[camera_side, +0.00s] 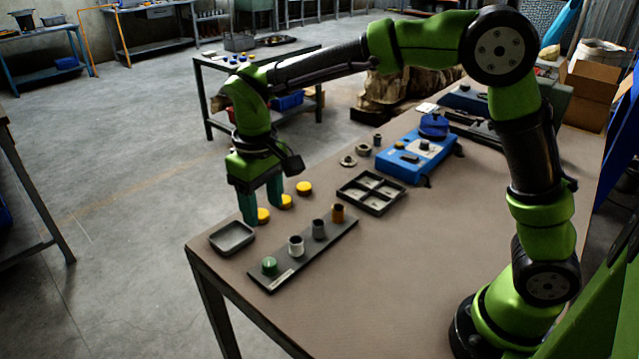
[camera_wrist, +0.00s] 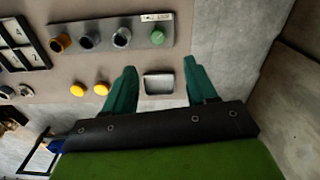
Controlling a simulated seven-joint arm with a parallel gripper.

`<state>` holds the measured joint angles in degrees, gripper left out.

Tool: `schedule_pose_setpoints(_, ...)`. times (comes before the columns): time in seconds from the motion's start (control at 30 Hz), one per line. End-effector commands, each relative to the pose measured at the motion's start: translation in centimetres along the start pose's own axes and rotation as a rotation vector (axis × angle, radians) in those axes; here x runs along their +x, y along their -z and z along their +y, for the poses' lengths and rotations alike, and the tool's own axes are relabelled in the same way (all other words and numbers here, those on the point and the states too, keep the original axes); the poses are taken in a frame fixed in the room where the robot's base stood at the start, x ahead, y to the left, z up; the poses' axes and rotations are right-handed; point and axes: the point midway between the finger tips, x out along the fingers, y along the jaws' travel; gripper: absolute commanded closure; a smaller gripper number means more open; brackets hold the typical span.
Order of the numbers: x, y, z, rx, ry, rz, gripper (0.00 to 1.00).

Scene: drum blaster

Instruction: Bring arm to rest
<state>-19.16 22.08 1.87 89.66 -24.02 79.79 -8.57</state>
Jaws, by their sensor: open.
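My gripper (camera_side: 262,203) hangs from the arm over the table's left end, fingers pointing down. Its two dark green fingers are apart, and nothing shows between them in the side view except yellow discs that appear around them. In the wrist view my gripper (camera_wrist: 160,85) is also open, with a small grey tray (camera_wrist: 158,84) seen between the fingers. That tray (camera_side: 232,238) lies on the table (camera_side: 430,220) in the side view. I cannot tell the exact height of the fingertips above the table.
Several yellow discs (camera_side: 304,188) lie near the gripper. A dark rack (camera_side: 300,258) holds a green-topped piece (camera_side: 270,265) and several cylinders. A compartment tray (camera_side: 372,192) and a blue device (camera_side: 417,155) stand farther back. The front right of the table is clear.

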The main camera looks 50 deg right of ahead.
Motion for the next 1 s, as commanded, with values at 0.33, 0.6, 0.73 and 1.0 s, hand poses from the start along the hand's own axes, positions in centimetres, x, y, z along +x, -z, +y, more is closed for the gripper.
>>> schedule_pose_setpoints(0.33,-4.4,-9.1,5.1,0.208,0.145,0.230,0.43)
schedule_pose_setpoints(0.6,-5.8,-16.5,8.3,0.391,0.232,0.452,0.43)
schedule_pose_setpoints(0.73,-6.1,-18.5,9.1,0.441,0.250,0.528,0.43)
schedule_pose_setpoints(1.0,-7.3,-19.3,9.9,0.470,0.250,0.595,0.43)
